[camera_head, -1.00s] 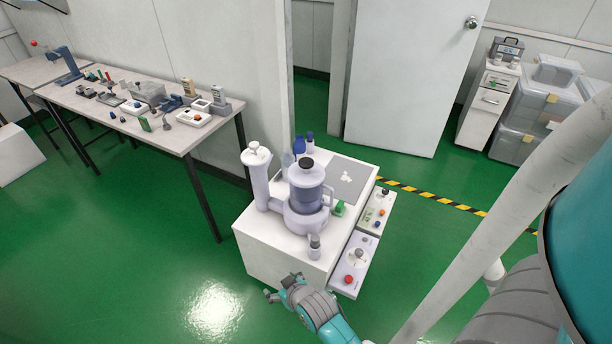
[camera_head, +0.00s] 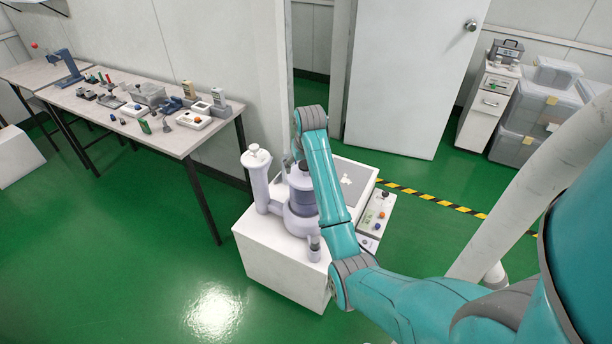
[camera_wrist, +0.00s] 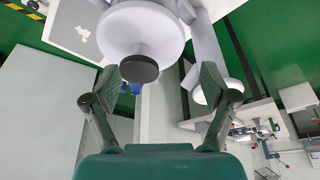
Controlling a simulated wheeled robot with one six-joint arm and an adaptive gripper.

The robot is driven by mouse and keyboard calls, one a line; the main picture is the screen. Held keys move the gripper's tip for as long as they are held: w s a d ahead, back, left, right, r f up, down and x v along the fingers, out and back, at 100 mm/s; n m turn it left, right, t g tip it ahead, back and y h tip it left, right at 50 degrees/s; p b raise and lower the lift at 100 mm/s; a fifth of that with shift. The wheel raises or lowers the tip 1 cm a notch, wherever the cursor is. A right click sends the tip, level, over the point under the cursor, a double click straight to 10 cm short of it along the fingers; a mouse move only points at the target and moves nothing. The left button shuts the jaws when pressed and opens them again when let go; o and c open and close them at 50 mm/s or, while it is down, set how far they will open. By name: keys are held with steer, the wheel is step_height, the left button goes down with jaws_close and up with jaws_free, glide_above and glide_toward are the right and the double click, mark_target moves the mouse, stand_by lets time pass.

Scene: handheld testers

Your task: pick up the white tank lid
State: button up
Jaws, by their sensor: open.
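The white tank lid (camera_wrist: 135,30) is a pale round cover with a black knob (camera_wrist: 138,69) on top. It sits on the tank of the pale machine (camera_head: 298,225), which stands on a white cabinet. In the head view the lid (camera_head: 297,173) is partly hidden by my arm. My gripper (camera_wrist: 160,87) is open and empty. In the wrist view the knob shows beyond and between its two green fingers, left of centre, and seems apart from them. In the head view my wrist is above the lid, and the fingers are mostly hidden.
A tall pale column with a white cap (camera_head: 256,157) rises beside the tank; it shows close to the right finger in the wrist view (camera_wrist: 206,60). A grey plate (camera_head: 357,178) and a control box (camera_head: 377,215) lie to the right. A bench (camera_head: 190,138) stands left.

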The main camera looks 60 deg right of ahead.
mark_target(299, 178)
step_height(299, 178, up, 4)
steer(key=d, duration=0.3)
steer(key=shift+g, duration=0.4)
steer(key=x, duration=1)
steer(key=shift+s+f, duration=0.1)
steer(key=shift+f, duration=0.15)
steer(key=c, duration=1.3)
